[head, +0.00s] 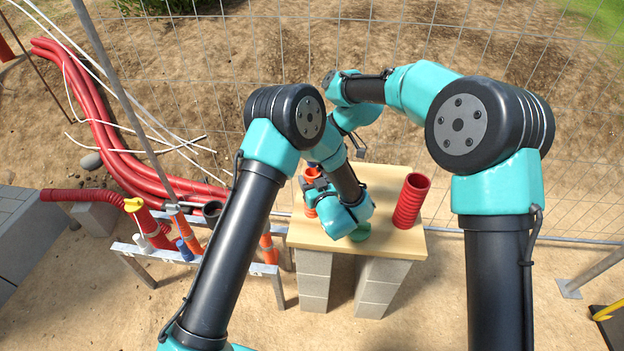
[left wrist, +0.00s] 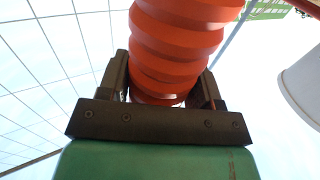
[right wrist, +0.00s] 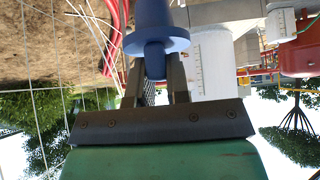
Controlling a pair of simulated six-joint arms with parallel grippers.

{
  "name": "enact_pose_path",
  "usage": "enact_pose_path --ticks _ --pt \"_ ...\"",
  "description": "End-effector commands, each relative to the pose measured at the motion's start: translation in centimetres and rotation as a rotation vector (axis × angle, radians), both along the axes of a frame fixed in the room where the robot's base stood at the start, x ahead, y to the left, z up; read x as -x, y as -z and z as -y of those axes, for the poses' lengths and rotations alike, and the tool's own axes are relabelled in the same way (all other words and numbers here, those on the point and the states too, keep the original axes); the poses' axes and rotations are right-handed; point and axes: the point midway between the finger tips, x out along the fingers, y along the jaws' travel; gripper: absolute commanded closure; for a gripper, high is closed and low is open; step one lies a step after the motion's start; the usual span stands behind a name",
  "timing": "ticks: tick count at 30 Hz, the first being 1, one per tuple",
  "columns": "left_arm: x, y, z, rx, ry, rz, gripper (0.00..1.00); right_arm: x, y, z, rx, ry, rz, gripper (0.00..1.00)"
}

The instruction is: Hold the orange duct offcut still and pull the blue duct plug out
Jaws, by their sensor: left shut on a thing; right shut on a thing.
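The orange duct offcut (head: 311,174) is ribbed and stands over the wooden table top, partly hidden by my left gripper (head: 318,190). In the left wrist view, the left gripper (left wrist: 165,90) is shut around the ribbed orange duct (left wrist: 180,45), which runs out of the top of the picture. In the right wrist view, my right gripper (right wrist: 156,85) is shut on the blue duct plug (right wrist: 156,40) at its narrow end by the flange. Its other end is cut off by the picture's top edge, and no orange shows against it there. In the head view the plug and right fingertips are hidden.
The wooden table (head: 385,183) stands on grey blocks. A metal rack (head: 262,270) with several coloured duct pieces is to the left. A wire fence is behind.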

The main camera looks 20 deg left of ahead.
Motion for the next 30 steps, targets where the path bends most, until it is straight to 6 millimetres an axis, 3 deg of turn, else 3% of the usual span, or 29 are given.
enact_pose_path --ticks 2,3,9,12,23,30 --pt "0.2 0.5 0.0 0.002 0.001 -0.014 1.0 0.0 0.0 0.0 0.0 0.0 0.0 1.0" --pt "0.2 0.5 0.0 0.002 0.001 -0.014 0.39 0.0 0.0 0.0 0.0 0.0 0.0 1.0" --pt "0.1 0.3 0.0 0.001 0.001 -0.008 0.2 0.0 0.0 0.0 0.0 0.0 0.0 1.0" --pt "0.1 0.2 0.0 0.001 0.001 -0.006 0.11 0.0 0.0 0.0 0.0 0.0 0.0 1.0" --pt "0.4 0.1 0.4 0.0 0.002 -0.004 0.11 0.0 0.0 0.0 0.0 0.0 0.0 1.0" --pt "2.7 0.1 2.3 -0.001 0.005 -0.004 0.11 0.0 0.0 0.0 0.0 0.0 0.0 1.0"
